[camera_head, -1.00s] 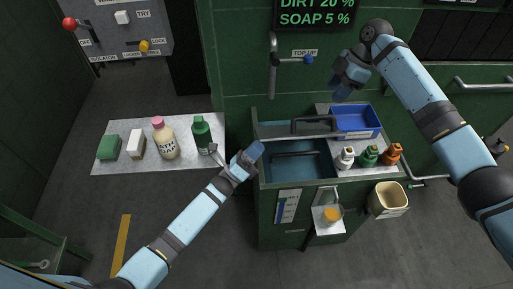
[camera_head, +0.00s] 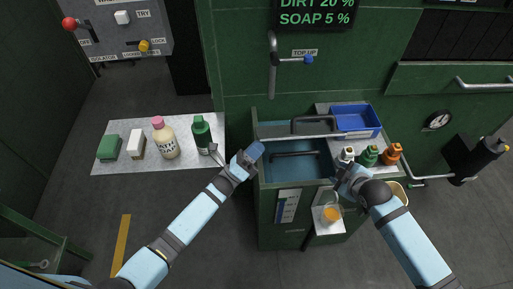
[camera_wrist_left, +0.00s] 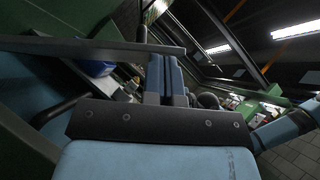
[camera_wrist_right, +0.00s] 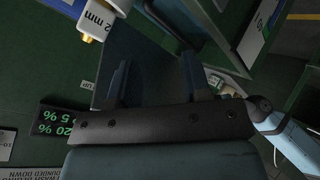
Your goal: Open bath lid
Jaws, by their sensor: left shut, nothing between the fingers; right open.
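The bath (camera_head: 268,205) is a green cabinet with a blue-lined basin, whose front part is uncovered. A grey edge (camera_head: 300,137) crosses the basin, with a dark handle (camera_head: 315,124) behind it. I take these to be the lid, but cannot tell its exact tilt. My left gripper (camera_head: 255,150) is shut and empty at the basin's left rim, by the left end of that edge. Its closed fingers (camera_wrist_left: 165,75) also show in the left wrist view. My right gripper (camera_head: 347,178) is low at the basin's front right, and its open fingers (camera_wrist_right: 153,75) show empty in the right wrist view.
Small capped bottles (camera_head: 370,155) and a blue tray (camera_head: 354,118) stand right of the bath, close to my right gripper. A tap (camera_head: 290,60) is behind. A side shelf (camera_head: 190,158) on the left holds bottles and blocks. A small shelf (camera_head: 322,228) juts out in front.

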